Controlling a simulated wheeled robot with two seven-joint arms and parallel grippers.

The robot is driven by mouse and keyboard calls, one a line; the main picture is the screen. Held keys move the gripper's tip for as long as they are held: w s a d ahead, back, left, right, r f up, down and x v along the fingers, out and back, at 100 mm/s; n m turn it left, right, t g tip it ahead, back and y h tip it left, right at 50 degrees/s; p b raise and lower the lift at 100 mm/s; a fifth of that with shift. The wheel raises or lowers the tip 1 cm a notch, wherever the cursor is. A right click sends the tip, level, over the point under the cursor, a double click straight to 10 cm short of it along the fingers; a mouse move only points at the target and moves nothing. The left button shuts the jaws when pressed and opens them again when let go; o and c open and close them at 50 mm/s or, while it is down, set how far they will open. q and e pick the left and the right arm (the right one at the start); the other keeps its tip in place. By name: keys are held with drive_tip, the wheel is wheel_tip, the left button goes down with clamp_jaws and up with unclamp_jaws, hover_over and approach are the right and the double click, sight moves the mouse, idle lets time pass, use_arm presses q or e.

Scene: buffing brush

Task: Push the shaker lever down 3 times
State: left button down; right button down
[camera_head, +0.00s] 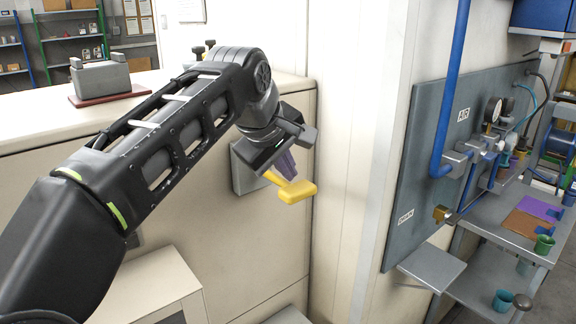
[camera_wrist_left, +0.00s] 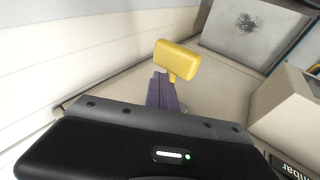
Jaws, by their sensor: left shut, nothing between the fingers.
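The shaker lever has a yellow handle (camera_head: 298,191) on a thin yellow stem. It sticks out from a grey plate (camera_head: 241,171) on the side of the beige cabinet. The handle also shows in the left wrist view (camera_wrist_left: 178,60). My left gripper (camera_head: 286,171) has its purple-grey fingers shut together and empty. The fingers are right at the lever, above and behind the handle in the head view. In the left wrist view the fingertips (camera_wrist_left: 161,80) overlap the stem area just below the handle. I cannot tell whether they touch it. My right gripper is not in view.
The cabinet top carries a grey box on a red base (camera_head: 104,80). A pale wall corner (camera_head: 352,150) stands right of the lever. Further right are a grey panel (camera_head: 425,150) with blue pipes and a gauge, and shelves with cups. Free space lies below the handle.

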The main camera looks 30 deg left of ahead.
sight(283, 184)
use_arm(q)
drive_tip(key=shift+w+a+r+p, duration=0.1)
drive_tip(key=shift+r+p, duration=0.65)
drive_tip(key=shift+r, duration=0.1)
drive_tip(key=shift+w+a+r+p, duration=0.1)
drive_tip(key=shift+r+p, duration=0.65)
drive_tip(key=shift+r, duration=0.1)
drive_tip(key=shift+s+r+p, duration=0.1)
drive_tip(key=shift+r+p, duration=0.25)
drive_tip(key=shift+a, duration=0.1)
drive_tip(key=shift+w+a+r+p, duration=0.1)
drive_tip(key=shift+a+r+p, duration=0.25)
drive_tip(key=shift+r, duration=0.45)
drive_tip(key=shift+w+a+r+p, duration=0.1)
drive_tip(key=shift+r+p, duration=0.35)
drive_tip(key=shift+r, duration=0.35)
drive_tip(key=shift+a+r+p, duration=0.25)
drive_tip(key=shift+r+p, duration=0.15)
drive_tip(key=shift+r, duration=0.4)
